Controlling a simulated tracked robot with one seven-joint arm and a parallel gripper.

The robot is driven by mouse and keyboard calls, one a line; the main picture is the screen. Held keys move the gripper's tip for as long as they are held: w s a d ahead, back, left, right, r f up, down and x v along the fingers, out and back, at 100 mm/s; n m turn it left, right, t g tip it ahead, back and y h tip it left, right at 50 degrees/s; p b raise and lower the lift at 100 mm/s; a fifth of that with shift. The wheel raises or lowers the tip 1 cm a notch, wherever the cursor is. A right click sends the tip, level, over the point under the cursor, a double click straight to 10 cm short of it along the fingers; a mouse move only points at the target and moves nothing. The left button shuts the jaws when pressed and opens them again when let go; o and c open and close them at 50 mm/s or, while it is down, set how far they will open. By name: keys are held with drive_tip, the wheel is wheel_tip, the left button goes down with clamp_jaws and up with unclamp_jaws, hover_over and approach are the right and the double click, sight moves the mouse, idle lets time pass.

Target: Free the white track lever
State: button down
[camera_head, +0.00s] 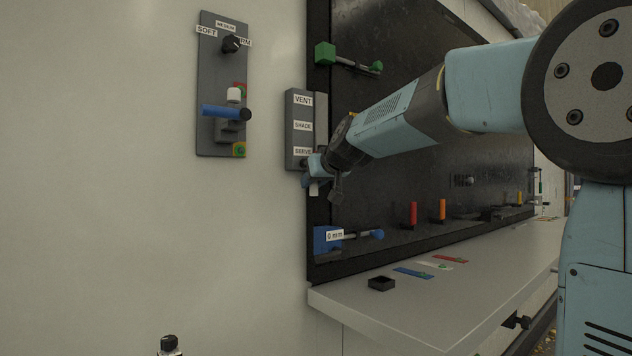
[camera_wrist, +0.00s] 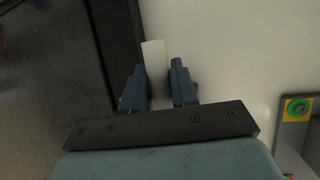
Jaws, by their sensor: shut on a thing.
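The grey track panel (camera_head: 301,140) is mounted at the left edge of the dark window opening. It carries the labels VENT, SHADE and SERVE from top to bottom. My gripper (camera_head: 313,180) is at the panel's lower end, just below the SERVE label. In the wrist view my gripper (camera_wrist: 155,75) is shut on a flat white piece, the white lever (camera_wrist: 154,52), which sticks out past both fingertips. A small white part of the lever (camera_head: 314,188) shows below the fingers in the head view. The gripper hides how the lever meets the track.
A grey panel (camera_head: 207,80) with a black knob and blue handle (camera_head: 222,112) is on the wall to the left. A green latch (camera_head: 325,53) is above and a blue latch (camera_head: 326,240) below my gripper. The counter (camera_head: 430,310) holds a black tray (camera_head: 381,284) and coloured strips.

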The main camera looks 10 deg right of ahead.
drive_tip(key=shift+f, duration=0.4)
drive_tip(key=c, duration=1.1)
unclamp_jaws()
drive_tip(key=shift+w, duration=0.3)
drive_tip(key=shift+o, duration=0.7)
drive_tip(key=shift+s+r, duration=0.15)
drive_tip(key=v, duration=1.3)
drive_tip(key=shift+s, duration=0.3)
drive_tip(key=shift+d+r, duration=0.1)
